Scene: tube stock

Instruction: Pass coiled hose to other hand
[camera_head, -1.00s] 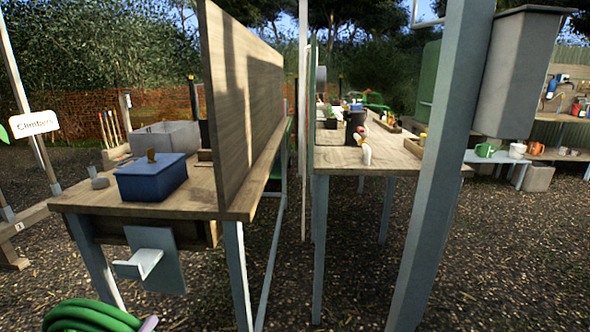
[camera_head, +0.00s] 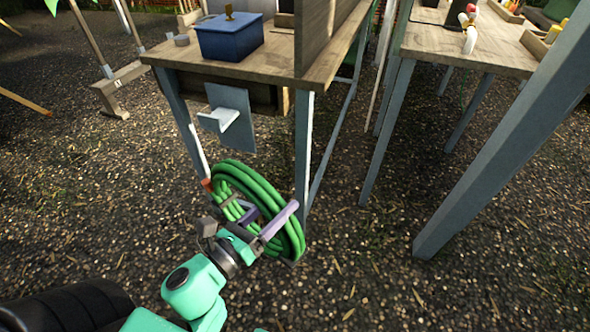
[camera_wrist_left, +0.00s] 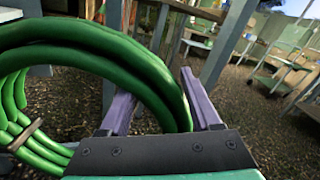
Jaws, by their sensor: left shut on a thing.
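The coiled green hose (camera_head: 270,196) hangs in my left gripper (camera_head: 268,222), low in front of the near table leg. The gripper's purple fingers are shut on the strands at the coil's lower right side. In the left wrist view the hose (camera_wrist_left: 95,45) fills the left half, with its strands passing between the two fingers (camera_wrist_left: 160,108). A dark tie (camera_wrist_left: 25,137) binds the strands at the left. My right gripper is not in view.
A wooden table (camera_head: 185,57) with a blue box (camera_head: 230,38) stands behind the hose. A pale hook bracket (camera_head: 228,118) is on its front. A grey post (camera_head: 500,140) slants at the right. Gravel between is clear.

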